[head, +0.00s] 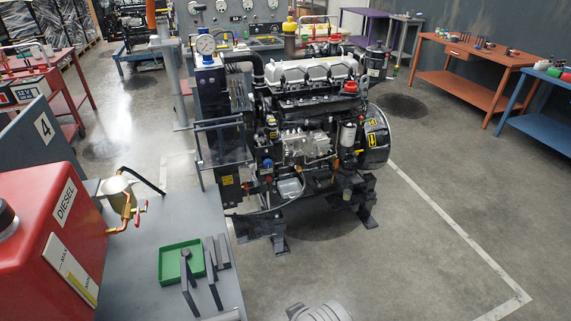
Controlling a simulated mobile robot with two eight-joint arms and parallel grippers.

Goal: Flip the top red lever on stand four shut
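Stand four, marked by a "4" plate (43,127), is at the left in the head view. It has a grey top (150,275) and a red diesel tank (45,225). A brass pipe with a pale bowl-shaped fitting (117,185) stands beside the tank.
A green tray (166,252) and several dark grey bars (214,285) lie on the stand top. A diesel engine (310,120) stands behind to the right. Orange (455,48) and blue (520,105) benches are at the right. The floor at right is clear.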

